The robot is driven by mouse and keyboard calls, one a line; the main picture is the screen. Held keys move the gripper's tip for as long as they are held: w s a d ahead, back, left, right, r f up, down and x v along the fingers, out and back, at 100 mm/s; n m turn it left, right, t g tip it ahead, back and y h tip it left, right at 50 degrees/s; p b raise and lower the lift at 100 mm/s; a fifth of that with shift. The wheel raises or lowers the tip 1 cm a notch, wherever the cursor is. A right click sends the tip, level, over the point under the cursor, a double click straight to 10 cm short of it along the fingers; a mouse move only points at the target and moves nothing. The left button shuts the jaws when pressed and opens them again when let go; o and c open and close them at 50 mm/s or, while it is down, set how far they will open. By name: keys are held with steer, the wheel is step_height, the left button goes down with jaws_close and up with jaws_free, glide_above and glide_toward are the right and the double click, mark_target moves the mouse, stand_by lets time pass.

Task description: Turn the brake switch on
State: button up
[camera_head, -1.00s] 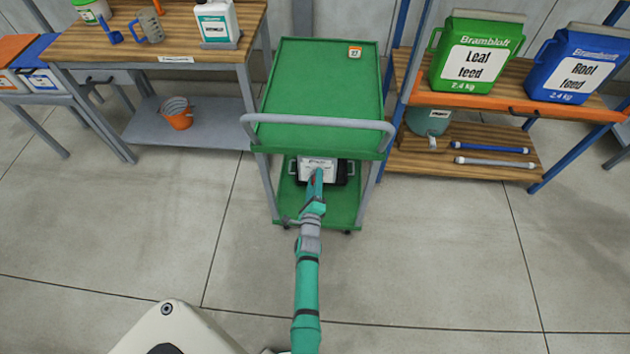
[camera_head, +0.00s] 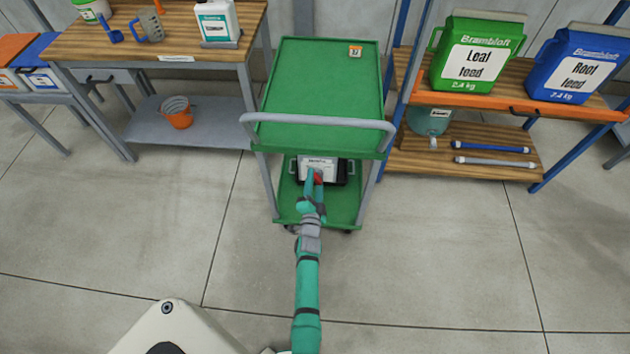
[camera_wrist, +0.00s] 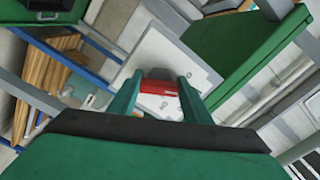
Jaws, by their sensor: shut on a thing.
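A red switch part (camera_wrist: 158,88), which I take for the brake switch, sits between my gripper's fingers in the wrist view, in front of a pale panel (camera_wrist: 205,65). My gripper (camera_wrist: 159,98) is shut on it. In the head view my gripper (camera_head: 312,186) reaches under the green cart's top to a dark box with a white face (camera_head: 319,163) on the lower shelf. A bit of red (camera_head: 318,178) shows at the fingertips. The switch's markings and its position cannot be read, and the fingers cover much of it.
The green cart (camera_head: 325,75) has a grey push handle (camera_head: 320,122) just above my arm. A workbench (camera_head: 120,45) stands left and an orange-edged shelf rack (camera_head: 500,103) right. The floor (camera_head: 440,255) in front is clear.

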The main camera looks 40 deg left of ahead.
steer(key=shift+d+f+n, duration=0.1)
steer(key=shift+d+n, duration=0.05)
steer(key=shift+n, duration=1.35)
steer(key=o, duration=1.1)
steer(key=shift+c, duration=0.2)
steer(key=v, duration=1)
steer(key=shift+s+d, duration=0.25)
